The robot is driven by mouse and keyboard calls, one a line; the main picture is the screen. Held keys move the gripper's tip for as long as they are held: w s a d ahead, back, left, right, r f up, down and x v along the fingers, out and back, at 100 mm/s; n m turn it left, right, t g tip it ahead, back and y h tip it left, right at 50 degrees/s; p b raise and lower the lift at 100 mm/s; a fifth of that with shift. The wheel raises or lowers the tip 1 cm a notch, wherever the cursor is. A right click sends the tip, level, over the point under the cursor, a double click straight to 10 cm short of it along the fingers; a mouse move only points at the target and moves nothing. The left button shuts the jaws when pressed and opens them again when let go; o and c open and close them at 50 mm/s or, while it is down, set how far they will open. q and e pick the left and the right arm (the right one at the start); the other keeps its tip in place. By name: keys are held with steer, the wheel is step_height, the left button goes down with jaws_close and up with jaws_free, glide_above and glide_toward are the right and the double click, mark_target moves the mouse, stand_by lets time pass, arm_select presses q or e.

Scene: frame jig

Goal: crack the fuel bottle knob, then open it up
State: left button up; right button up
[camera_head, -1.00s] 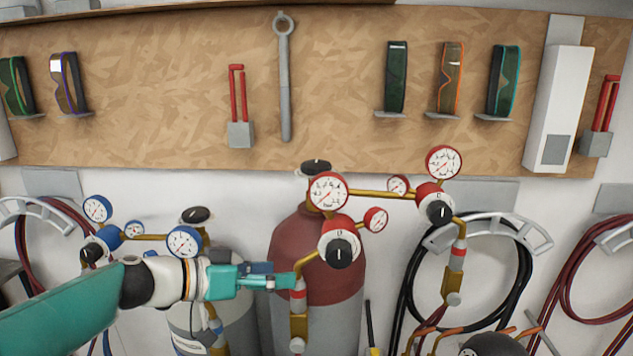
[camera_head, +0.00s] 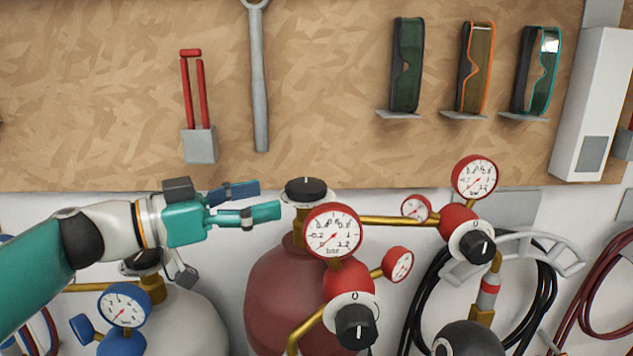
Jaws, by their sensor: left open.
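The fuel bottle (camera_head: 283,278) is the dark red cylinder in the lower middle. Its black valve knob (camera_head: 306,190) sits on top over a pale ring and a brass neck. My left gripper (camera_head: 268,200) is open, with teal and blue fingers pointing right. In the picture its fingertips are just left of the knob, with a small gap; I cannot tell the depth between them. Nothing is between the fingers. My right gripper is not in view.
Red regulators with gauges (camera_head: 333,232) crowd the front and right of the bottle, joined by a brass pipe (camera_head: 388,220). A grey bottle (camera_head: 185,322) with a blue gauge (camera_head: 124,306) stands left. The tool board (camera_head: 330,120) is behind.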

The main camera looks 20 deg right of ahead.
mark_target(313, 182)
arm_select(q)
steer(key=d+p, duration=0.1)
steer(key=d, duration=0.2)
steer(key=w+d+p, duration=0.1)
steer(key=d, duration=0.2)
steer(key=w+d+p, duration=0.1)
steer(key=d, duration=0.2)
steer(key=shift+w+d+p, duration=0.1)
steer(key=shift+d+p, duration=0.2)
steer(key=shift+d, duration=0.4)
steer(key=shift+c, duration=0.2)
steer(key=c, duration=0.8)
steer(key=shift+d+f, duration=0.1)
steer(key=shift+c, duration=0.9)
steer(key=shift+w, duration=0.1)
